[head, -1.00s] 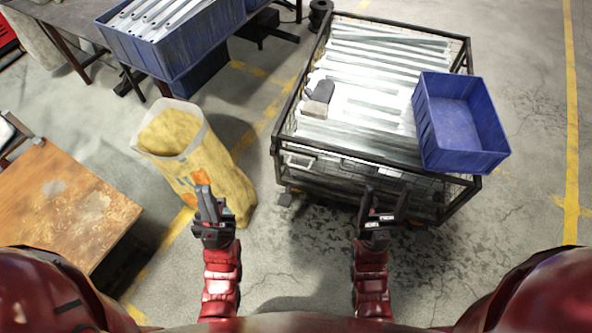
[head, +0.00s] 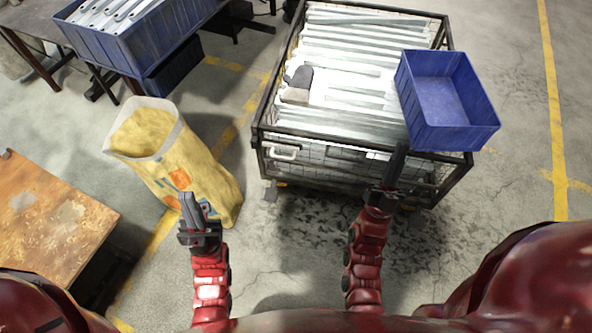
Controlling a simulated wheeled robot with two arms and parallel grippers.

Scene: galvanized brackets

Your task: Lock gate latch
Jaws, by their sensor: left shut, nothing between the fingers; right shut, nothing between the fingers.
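A dark-framed wire cage (head: 259,152) full of galvanized brackets (head: 350,72) stands ahead of me. A pale handle-like part (head: 283,153), possibly the gate latch, sits at the left end of its front side. A small pale plate (head: 378,155) shows further right under the front rail. My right gripper (head: 399,150) is shut and empty, its fingers pointing up in front of the cage's front right part. It covers some of that side, and I cannot tell whether it touches. My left gripper (head: 187,202) is shut and empty, in front of the yellow sack.
A blue bin (head: 447,92) rests on the cage's right side. Gloves (head: 297,85) lie on the brackets. A yellow sack (head: 180,170) stands left of the cage, near a rusty table (head: 50,220). Another blue bin (head: 135,40) is at the back left. Floor at right is clear.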

